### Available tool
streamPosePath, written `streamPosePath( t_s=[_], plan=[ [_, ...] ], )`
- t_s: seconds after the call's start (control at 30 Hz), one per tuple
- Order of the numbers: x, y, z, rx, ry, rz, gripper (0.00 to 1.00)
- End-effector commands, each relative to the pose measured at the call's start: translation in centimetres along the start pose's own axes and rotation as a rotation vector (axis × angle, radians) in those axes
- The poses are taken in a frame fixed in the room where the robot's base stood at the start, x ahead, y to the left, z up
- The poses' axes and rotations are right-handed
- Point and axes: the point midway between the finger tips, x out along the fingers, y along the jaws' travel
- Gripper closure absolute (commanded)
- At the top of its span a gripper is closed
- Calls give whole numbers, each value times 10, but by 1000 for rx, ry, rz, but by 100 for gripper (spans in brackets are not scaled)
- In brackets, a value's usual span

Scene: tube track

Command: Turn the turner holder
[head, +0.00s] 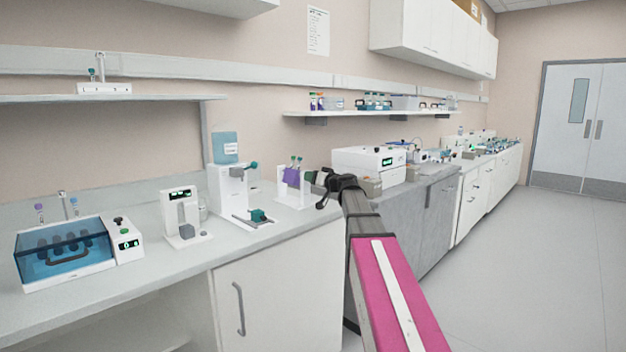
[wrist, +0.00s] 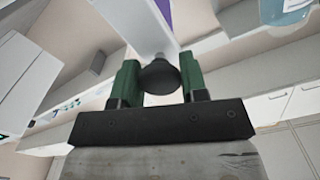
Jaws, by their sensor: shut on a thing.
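The turner holder (head: 291,178) is a purple plate with tubes at its top, on a white stand, on the white bench in the middle of the head view. A bit of its purple edge shows at the top of the wrist view. My gripper (head: 318,182) is at the right side of this stand. In the wrist view its green fingers (wrist: 158,68) are shut on a round dark knob (wrist: 158,82) in front of a white upright panel (wrist: 142,28). The knob is hidden by my gripper in the head view.
Left of the stand are a white device with a teal part (head: 232,190), a small display unit (head: 180,215) and a blue-lidded box (head: 65,252). A white instrument (head: 370,165) stands to the right on the grey bench. A shelf (head: 360,113) hangs above. Floor at right is clear.

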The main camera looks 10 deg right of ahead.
Motion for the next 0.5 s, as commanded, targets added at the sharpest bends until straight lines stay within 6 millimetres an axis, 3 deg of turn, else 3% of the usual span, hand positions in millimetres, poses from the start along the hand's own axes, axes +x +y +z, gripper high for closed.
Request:
streamPosePath(
  t_s=[0.5],
  plan=[
    [0, 0, 0, 260, 1, 1, 84]
  ],
)
